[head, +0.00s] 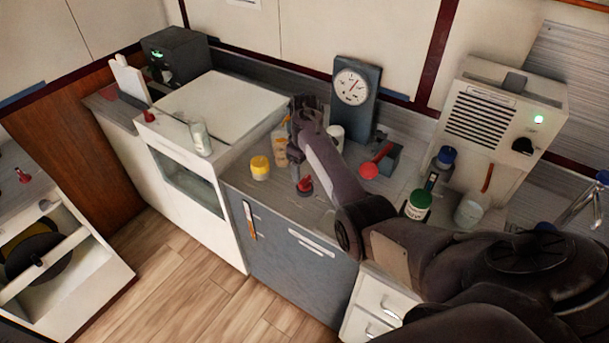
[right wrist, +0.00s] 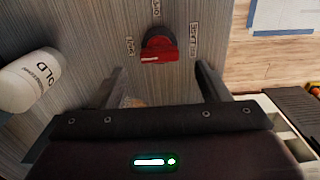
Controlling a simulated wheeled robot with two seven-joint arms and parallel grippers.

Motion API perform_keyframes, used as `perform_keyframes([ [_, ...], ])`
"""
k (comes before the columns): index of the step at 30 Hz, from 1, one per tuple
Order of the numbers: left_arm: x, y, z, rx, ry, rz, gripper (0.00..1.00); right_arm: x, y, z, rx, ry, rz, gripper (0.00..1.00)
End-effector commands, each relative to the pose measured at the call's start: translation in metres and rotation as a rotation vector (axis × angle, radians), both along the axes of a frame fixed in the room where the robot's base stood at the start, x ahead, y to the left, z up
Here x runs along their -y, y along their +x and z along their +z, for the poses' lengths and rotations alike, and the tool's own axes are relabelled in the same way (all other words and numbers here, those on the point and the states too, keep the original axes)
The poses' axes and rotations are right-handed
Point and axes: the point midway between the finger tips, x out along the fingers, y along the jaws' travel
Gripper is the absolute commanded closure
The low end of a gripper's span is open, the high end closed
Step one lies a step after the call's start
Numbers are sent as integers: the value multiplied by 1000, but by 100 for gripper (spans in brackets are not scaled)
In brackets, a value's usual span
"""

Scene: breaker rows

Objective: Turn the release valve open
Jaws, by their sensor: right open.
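The release valve is a red bar-shaped knob on a dark round base (right wrist: 161,50), set in the grey countertop, with small labels around it in the right wrist view. Its red bar lies roughly crosswise in that view. In the head view the red knob (head: 305,185) is near the counter's front edge. My right gripper (right wrist: 167,82) is open and empty, its fingers spread, with the knob ahead of the gap and apart from both fingers. In the head view my right gripper (head: 296,150) is above and behind the knob, partly hidden by its own arm. My left gripper is not in view.
A yellow-lidded jar (head: 260,168) stands left of the knob. A gauge (head: 352,86) on a dark stand and a red round-headed item (head: 369,171) are behind and to the right.

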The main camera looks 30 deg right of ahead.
Motion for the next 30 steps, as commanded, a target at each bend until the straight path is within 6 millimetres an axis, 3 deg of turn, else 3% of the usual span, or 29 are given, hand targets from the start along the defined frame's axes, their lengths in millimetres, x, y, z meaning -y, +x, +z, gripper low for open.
perform_keyframes([
  [9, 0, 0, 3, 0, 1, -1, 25, 0, 0, -44, 0, 0, -1, 31],
  [20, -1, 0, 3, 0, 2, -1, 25, 0, 0, -50, 1, -1, -1, 31],
  [30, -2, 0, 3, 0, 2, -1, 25, 0, 0, -50, 1, -1, -1, 73],
])
